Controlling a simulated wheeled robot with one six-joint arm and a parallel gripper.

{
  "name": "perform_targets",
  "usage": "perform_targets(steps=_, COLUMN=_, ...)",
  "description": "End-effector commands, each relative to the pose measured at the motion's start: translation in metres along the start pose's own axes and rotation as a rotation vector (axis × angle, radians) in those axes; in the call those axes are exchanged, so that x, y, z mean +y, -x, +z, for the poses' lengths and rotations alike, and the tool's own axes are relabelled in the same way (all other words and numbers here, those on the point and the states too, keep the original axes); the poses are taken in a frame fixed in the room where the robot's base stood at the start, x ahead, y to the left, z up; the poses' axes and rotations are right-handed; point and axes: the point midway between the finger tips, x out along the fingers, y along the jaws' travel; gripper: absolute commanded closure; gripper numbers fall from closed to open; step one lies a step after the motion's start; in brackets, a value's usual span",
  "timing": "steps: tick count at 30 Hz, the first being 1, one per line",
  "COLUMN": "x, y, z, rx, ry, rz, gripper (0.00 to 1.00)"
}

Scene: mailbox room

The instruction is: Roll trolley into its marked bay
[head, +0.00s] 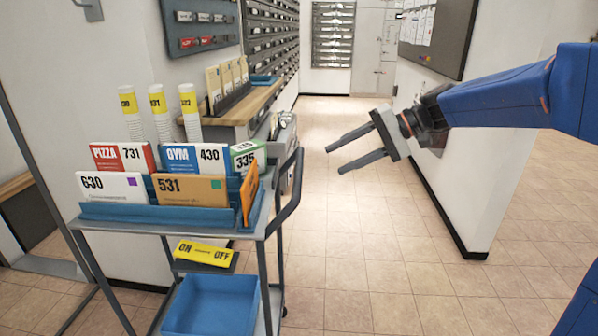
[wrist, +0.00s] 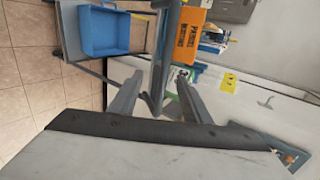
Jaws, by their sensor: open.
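The trolley (head: 262,232) stands at the left in the head view, with a grey frame and a dark handle (head: 292,188) on its right side. Its top tray holds several upright envelopes and cards, and a blue bin (head: 210,304) sits below. My gripper (head: 334,161) is open and empty, to the right of the handle and apart from it, fingers pointing left. In the wrist view the handle bar (wrist: 168,45) appears beyond and between my open fingertips (wrist: 160,76). The blue bin (wrist: 103,32) also shows there. I see no marked bay in either view.
A wooden-topped counter (head: 262,95) with a card rack stands behind the trolley along the left wall. A white wall end (head: 475,170) with dark skirting is at the right. The tiled floor (head: 350,250) between is clear, leading to a far wall with mailboxes (head: 333,35).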

Motion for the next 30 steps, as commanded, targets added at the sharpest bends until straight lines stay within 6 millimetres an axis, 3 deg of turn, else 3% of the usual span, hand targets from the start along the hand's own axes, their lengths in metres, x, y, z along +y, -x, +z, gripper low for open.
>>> perform_targets(steps=4, x=-0.007, y=-0.003, z=-0.013, rx=-0.007, ry=0.0, rz=-0.037, gripper=0.56)
perform_targets(steps=11, x=-0.009, y=-0.017, z=-0.013, rx=-0.01, ry=0.0, rz=-0.043, gripper=0.56)
perform_targets(steps=30, x=-0.011, y=-0.093, z=-0.012, rx=-0.009, ry=0.001, rz=-0.041, gripper=0.56)
